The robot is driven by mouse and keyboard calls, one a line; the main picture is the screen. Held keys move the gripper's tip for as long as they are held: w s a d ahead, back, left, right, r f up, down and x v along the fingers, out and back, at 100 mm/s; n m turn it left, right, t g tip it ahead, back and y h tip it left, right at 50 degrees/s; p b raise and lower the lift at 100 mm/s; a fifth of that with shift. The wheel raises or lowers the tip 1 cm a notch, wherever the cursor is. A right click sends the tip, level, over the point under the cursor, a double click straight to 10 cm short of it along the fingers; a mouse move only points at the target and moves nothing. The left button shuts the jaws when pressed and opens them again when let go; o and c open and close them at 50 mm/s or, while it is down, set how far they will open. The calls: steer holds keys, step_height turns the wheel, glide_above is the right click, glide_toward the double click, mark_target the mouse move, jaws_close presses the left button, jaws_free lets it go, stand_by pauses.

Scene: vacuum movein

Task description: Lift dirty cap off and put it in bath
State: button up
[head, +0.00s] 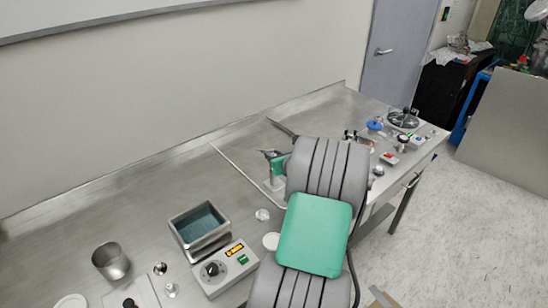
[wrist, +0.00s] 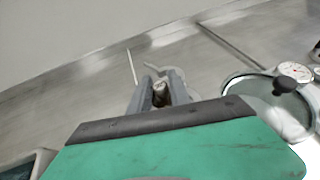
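The bath (head: 181,233) is an open rectangular metal tank with blue-green liquid, on the bench left of my arm. My gripper (head: 266,154) is over the bench beyond the bath, partly hidden by my arm. In the wrist view my gripper (wrist: 160,82) has two dark fingers standing apart. A small brownish-grey piece (wrist: 160,92), perhaps the dirty cap, lies between them near the tips. I cannot tell whether both fingers press on it. A pale curved metal part (wrist: 178,76) is just behind it. The head view is too small to show the cap.
A control box (head: 226,268) with a dial stands in front of the bath. A metal beaker (head: 110,262) and small fittings stand at the left. A gauge (wrist: 295,72) and a round part with a black knob (wrist: 288,86) are right of my gripper. A wall runs behind the bench.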

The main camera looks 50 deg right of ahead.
jaws_close()
stand_by(0.3)
stand_by(0.3)
steer(key=shift+r, duration=0.6)
steer(key=s+a+r+p, duration=0.1)
steer(key=s+a+r, duration=0.1)
steer(key=s+r, duration=0.4)
steer(key=s+a+r+p, duration=0.1)
steer(key=s+a+r, duration=0.2)
steer(key=s+r, duration=0.4)
steer(key=shift+a+r, duration=0.35)
steer(key=shift+r, duration=0.6)
